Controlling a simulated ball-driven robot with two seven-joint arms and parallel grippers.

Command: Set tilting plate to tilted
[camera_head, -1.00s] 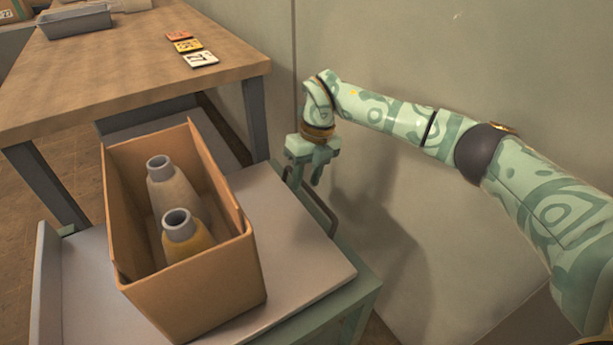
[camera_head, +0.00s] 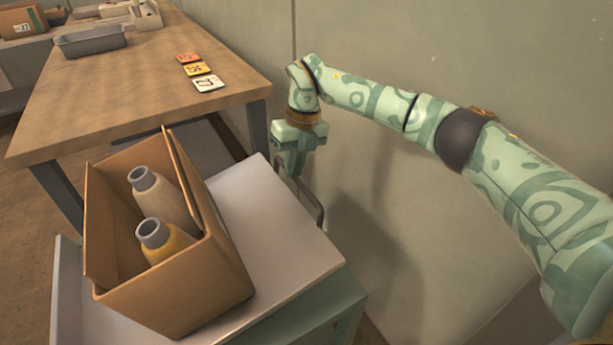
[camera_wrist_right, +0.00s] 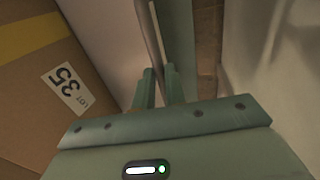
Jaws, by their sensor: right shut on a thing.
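The tilting plate (camera_head: 275,235) is a light grey board on a green stand (camera_head: 325,300). It slopes, with its right side raised and its left side low. A dark bar handle (camera_head: 316,208) runs along its right edge. My right gripper (camera_head: 292,172) is shut on this handle at the plate's far right. In the right wrist view the handle (camera_wrist_right: 149,45) passes between the fingers (camera_wrist_right: 158,88). An open cardboard box (camera_head: 210,290) sits on the plate and leans left with it. Two bottles (camera_head: 165,200) stand inside, leaning too. My left gripper is not in view.
A wooden table (camera_head: 130,90) stands behind, with several coloured cards (camera_head: 195,70) and a grey tray (camera_head: 90,40) on it. A pale wall (camera_head: 420,60) is close behind my right arm. The box's label shows in the right wrist view (camera_wrist_right: 66,90).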

